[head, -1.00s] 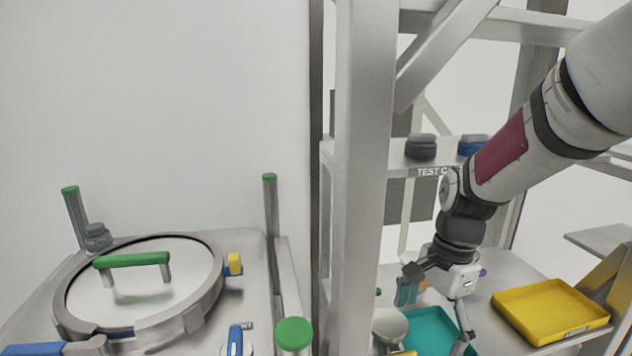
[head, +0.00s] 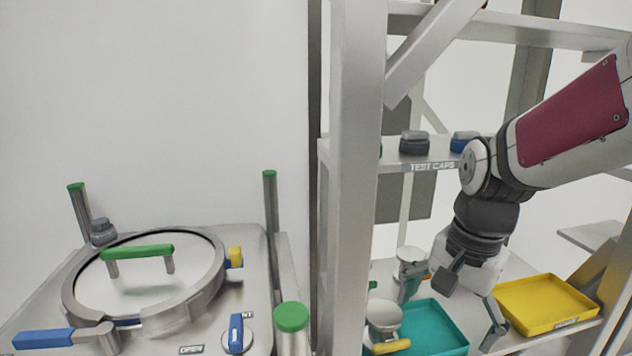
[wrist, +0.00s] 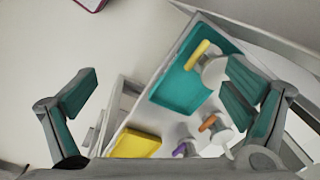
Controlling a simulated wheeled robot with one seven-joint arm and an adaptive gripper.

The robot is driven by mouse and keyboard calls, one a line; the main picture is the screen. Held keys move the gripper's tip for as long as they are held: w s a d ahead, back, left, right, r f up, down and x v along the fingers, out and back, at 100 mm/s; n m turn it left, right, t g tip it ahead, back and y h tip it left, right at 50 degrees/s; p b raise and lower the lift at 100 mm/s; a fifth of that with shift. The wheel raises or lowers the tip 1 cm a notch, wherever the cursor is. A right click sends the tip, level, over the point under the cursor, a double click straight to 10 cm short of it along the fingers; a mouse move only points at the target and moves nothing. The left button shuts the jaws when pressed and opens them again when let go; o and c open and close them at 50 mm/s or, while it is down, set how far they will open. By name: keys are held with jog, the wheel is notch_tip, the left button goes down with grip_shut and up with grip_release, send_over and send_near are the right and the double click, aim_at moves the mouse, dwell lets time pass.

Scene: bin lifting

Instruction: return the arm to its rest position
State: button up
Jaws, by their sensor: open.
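My gripper (head: 472,300) is open and empty, hanging from my arm at the right of the head view, in front of the shelf. It appears between the teal tray (head: 442,334) and the yellow tray (head: 545,304). In the wrist view my gripper's two fingers (wrist: 160,105) are spread wide with nothing between the pads. The teal tray (wrist: 178,92) lies beyond the fingers, with the yellow tray (wrist: 138,146) lower left.
A shelf post (head: 352,180) rises left of my arm. A round-lidded vessel (head: 145,285) stands at left.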

jog(key=s+r+n+t, duration=0.2)
jog(key=s+r+n, duration=0.1)
jog(key=s, duration=0.3)
jog(key=s+r+n+t, duration=0.2)
jog(key=s+r+n, duration=0.1)
jog(key=s+n, duration=0.3)
jog(key=shift+s+r+h, duration=0.3)
jog(key=shift+s+r, duration=0.05)
jog(key=shift+r, duration=0.05)
